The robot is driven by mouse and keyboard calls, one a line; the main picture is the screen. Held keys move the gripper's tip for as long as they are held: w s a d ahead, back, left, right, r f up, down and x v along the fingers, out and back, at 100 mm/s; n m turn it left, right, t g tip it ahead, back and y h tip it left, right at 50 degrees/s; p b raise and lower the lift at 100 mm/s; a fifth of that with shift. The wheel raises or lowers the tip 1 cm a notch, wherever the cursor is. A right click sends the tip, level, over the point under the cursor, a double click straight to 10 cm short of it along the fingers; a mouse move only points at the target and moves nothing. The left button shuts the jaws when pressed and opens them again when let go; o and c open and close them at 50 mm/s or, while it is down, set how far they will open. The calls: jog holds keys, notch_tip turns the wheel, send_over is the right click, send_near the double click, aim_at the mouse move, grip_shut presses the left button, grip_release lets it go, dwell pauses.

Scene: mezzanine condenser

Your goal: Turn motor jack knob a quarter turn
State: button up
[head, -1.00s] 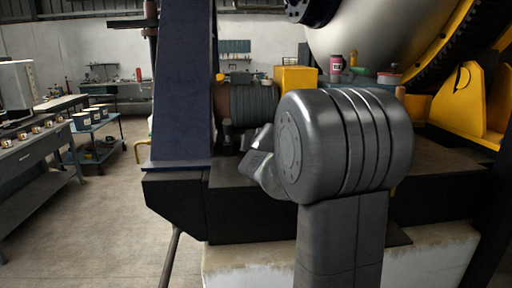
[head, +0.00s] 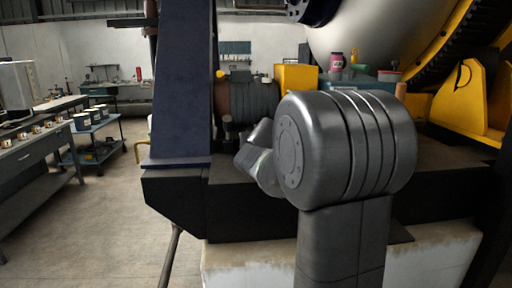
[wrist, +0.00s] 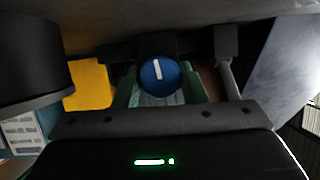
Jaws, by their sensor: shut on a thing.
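The round blue knob (wrist: 159,77) with a white pointer line shows in the middle of the wrist view. The line stands nearly upright, its top tilted slightly left. My gripper (wrist: 171,76) is shut on the knob, with a jaw part on each side of it. In the head view my fingertips and the blue knob cannot be made out behind my own arm. The ribbed dark motor (head: 252,101) stands behind my wrist, beside the blue column.
The tall blue column (head: 182,85) stands left of the motor. A yellow box (head: 296,77) shows behind my arm, and also in the wrist view (wrist: 88,86). A pink container (head: 337,61) stands to its right. Workbenches and a cart (head: 95,152) are at the left; floor between is clear.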

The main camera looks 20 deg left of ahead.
jog(key=b, duration=0.2)
jog(key=n+h+b, duration=0.1)
jog(key=shift+s+a+f+n+t+b, duration=0.1)
jog(key=shift+f+n+t+b, duration=0.2)
jog(key=shift+f+b, duration=0.1)
jog(key=n+t+h+b, duration=0.1)
jog(key=n+b, duration=0.1)
jog(key=b, duration=0.3)
jog(key=n+b, duration=0.1)
jog(key=b, duration=0.1)
jog(key=n+t+h+b, duration=0.1)
jog(key=n+b, duration=0.1)
jog(key=b, duration=0.1)
jog(key=shift+a+h, duration=0.1)
jog(key=shift+h, duration=0.2)
jog(key=shift+r+n+t+h+b, duration=0.25)
jog(key=shift+n+t+b, duration=0.35)
jog(key=shift+n+b, duration=0.4)
jog(key=o, duration=1)
jog(key=shift+s, duration=0.1)
